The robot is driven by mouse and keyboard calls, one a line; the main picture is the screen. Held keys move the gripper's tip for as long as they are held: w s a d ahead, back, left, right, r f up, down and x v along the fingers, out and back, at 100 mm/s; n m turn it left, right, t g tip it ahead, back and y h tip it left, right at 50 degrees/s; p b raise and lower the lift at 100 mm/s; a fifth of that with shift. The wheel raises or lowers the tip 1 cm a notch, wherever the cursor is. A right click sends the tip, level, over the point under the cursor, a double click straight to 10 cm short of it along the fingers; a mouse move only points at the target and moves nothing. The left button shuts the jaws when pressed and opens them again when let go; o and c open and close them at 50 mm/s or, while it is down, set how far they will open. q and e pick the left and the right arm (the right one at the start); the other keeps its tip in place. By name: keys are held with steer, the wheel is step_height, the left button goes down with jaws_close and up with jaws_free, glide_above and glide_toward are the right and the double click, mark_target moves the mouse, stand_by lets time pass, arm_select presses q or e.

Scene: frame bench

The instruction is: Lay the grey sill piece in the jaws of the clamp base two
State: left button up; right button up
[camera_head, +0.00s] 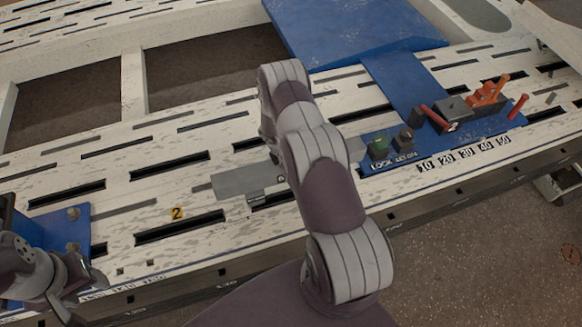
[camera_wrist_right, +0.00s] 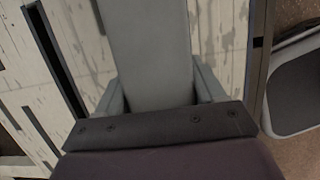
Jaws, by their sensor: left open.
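The grey sill piece (camera_head: 243,182) is a flat bar over the slotted bench, with its middle hidden behind my right arm in the head view. In the right wrist view the bar (camera_wrist_right: 146,50) runs up the picture between the fingers of my right gripper (camera_wrist_right: 158,90), which close on its two sides. The head view hides that gripper behind the arm. A clamp base (camera_head: 490,124) on a blue plate stands at the right, with red and orange handles and a small mark that looks like a 2. My left gripper (camera_head: 72,280) is open and empty at the lower left.
A green button (camera_head: 379,148) stands on the blue plate beside the word LOCK. Another blue plate (camera_head: 68,226) lies near my left gripper. A large blue panel (camera_head: 350,30) lies at the back.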

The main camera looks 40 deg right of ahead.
steer(key=c, duration=1)
steer(key=shift+w, duration=0.15)
jaws_close()
steer(key=shift+r, duration=0.15)
